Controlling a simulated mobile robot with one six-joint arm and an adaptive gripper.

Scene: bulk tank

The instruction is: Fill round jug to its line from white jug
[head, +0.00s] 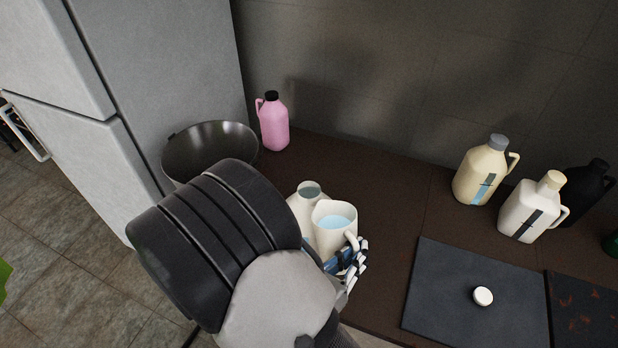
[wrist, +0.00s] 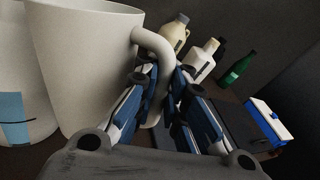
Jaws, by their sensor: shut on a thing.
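A white jug (head: 334,218) with an open top holds light-blue liquid and looks about upright. My gripper (head: 350,262) is shut on its handle, which shows between the fingers in the wrist view (wrist: 152,45). An off-white, open-necked container (head: 305,197), apparently the round jug, stands close beside it, partly hidden by the white jug and my arm. In the wrist view this container (wrist: 40,95) shows a blue strip with a dark line across it. Blue shows above and below that line. I cannot tell whether the two vessels touch. No stream of liquid is visible.
A metal bowl (head: 210,145) and a pink bottle (head: 273,122) stand behind. A cream jug (head: 478,175), a capped white jug (head: 528,212) and a black bottle (head: 587,190) stand at right. A white cap (head: 483,296) lies on a dark mat (head: 440,285). The brown counter between is clear.

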